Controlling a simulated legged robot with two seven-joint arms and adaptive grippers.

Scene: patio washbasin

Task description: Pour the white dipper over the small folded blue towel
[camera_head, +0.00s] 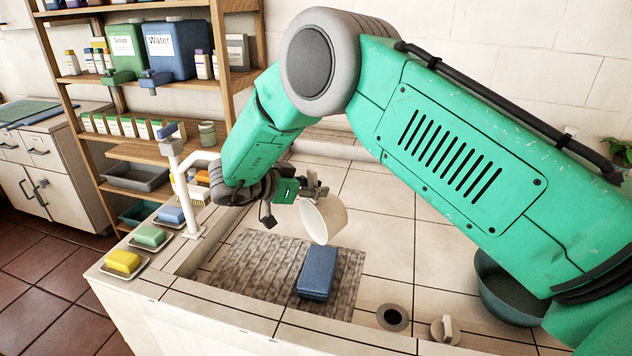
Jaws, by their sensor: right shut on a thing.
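The white dipper (325,219) hangs tilted in the head view, held by my right gripper (302,191). My right gripper is shut on it, and the arm comes in from the right. The dipper is above and a little behind the small folded blue towel (317,273). The towel lies on a grey-brown mat (257,266) in the basin. The inside of the dipper is mostly turned away, so I cannot tell what it holds. My left gripper is not in view.
A white faucet (183,185) stands left of the mat. Yellow, green and blue sponges (150,236) sit on small dishes along the left rim. A drain (393,317) and a dark bowl (508,290) are at right. Shelves hold jugs (175,50) behind.

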